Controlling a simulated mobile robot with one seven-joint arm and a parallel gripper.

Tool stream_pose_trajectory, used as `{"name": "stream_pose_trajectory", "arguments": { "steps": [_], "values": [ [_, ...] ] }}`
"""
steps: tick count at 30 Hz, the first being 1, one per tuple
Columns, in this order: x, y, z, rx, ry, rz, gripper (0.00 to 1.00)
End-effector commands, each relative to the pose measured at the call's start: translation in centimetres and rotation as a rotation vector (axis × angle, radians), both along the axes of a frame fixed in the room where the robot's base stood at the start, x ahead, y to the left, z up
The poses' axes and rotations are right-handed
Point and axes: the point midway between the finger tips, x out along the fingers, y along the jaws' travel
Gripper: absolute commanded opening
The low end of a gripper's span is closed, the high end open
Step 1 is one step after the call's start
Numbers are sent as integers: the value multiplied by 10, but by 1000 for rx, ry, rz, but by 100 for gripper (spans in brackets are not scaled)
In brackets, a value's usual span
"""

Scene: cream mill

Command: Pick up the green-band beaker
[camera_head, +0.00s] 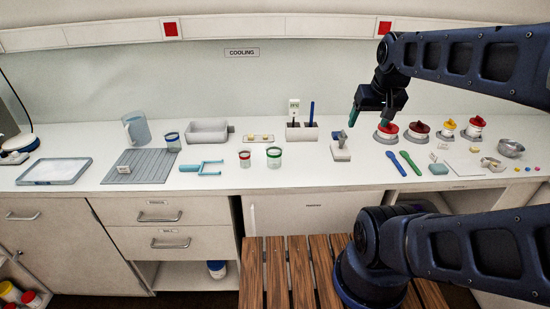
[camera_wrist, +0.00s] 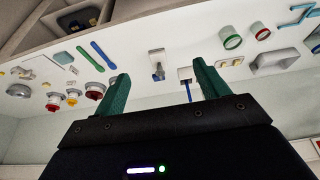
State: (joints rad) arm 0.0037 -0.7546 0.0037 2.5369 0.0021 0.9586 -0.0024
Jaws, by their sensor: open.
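The green-band beaker (camera_head: 274,158) stands upright on the white counter, a clear cup with a green rim. In the wrist view it shows as a green-rimmed cup (camera_wrist: 231,37) at upper right. My gripper (camera_head: 368,117) is open and empty, raised above the counter well to the right of the beaker. Its two green fingers are spread apart in the wrist view (camera_wrist: 160,88).
A small grey-white device (camera_head: 340,148) stands between the beaker and my gripper. Behind are a grey tray (camera_head: 207,131) and a holder (camera_head: 301,132) with a blue stick. A light-blue tool (camera_head: 201,167) lies left. Lidded jars (camera_head: 386,133) and spoons (camera_head: 397,163) lie right.

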Motion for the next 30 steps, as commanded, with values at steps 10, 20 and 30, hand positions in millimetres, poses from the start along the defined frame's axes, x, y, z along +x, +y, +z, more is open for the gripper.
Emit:
{"name": "stream_pose_trajectory", "arguments": {
  "steps": [10, 20, 30],
  "values": [
    [0, 0, 0, 0, 0, 0, 77],
    [22, 10, -1, -16, 31, 63, 77],
    [89, 50, -18, -68, 123, 275, 77]
  ]
}}
